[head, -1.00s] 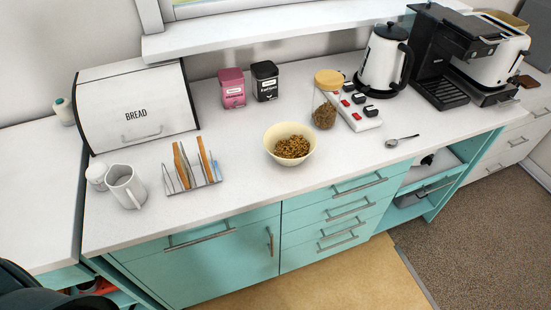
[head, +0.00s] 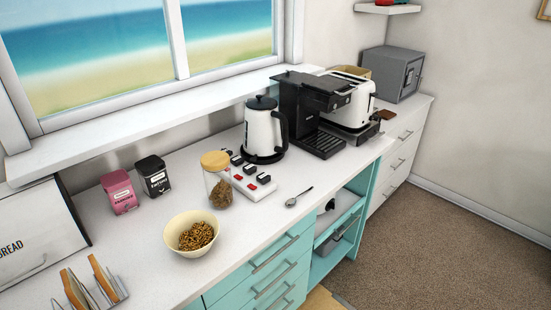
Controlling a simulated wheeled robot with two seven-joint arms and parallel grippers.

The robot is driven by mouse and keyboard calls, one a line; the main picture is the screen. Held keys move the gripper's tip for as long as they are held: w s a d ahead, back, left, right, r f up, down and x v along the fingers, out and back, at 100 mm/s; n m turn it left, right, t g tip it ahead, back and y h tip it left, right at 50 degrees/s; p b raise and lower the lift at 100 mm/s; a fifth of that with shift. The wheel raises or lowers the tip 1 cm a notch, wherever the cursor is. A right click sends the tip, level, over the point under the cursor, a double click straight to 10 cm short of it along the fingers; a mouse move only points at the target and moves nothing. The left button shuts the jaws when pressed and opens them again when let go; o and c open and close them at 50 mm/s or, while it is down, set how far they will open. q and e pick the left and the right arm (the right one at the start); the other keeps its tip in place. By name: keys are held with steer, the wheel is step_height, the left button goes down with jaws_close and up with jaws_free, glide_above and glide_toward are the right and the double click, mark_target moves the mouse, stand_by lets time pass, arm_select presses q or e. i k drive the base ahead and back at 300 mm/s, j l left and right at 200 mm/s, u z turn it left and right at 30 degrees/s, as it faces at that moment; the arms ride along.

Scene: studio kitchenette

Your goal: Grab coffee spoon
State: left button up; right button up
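A small metal coffee spoon (head: 299,198) lies flat on the white counter (head: 255,226), near its front edge. Its dark bowl end is toward the lower left and its handle points to the upper right. It lies in front of the coffee machine (head: 309,112) and to the right of the power strip. Nothing touches it. Neither of my grippers shows in the head view.
A bowl of cereal (head: 192,234), a jar with a wooden lid (head: 217,181), a power strip (head: 250,182) and a kettle (head: 264,132) stand left of or behind the spoon. An open shelf (head: 338,225) is below the counter. Counter around the spoon is clear.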

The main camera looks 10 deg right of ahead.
mark_target(289, 202)
steer(key=i+l, duration=0.1)
steer(key=l, duration=0.45)
steer(key=i+l, duration=0.1)
steer(key=l, duration=0.45)
steer(key=i+l+u, duration=0.1)
steer(key=l, duration=0.45)
steer(key=i+l, duration=0.1)
steer(key=l, duration=0.45)
steer(key=i+l, duration=0.1)
steer(key=l, duration=0.45)
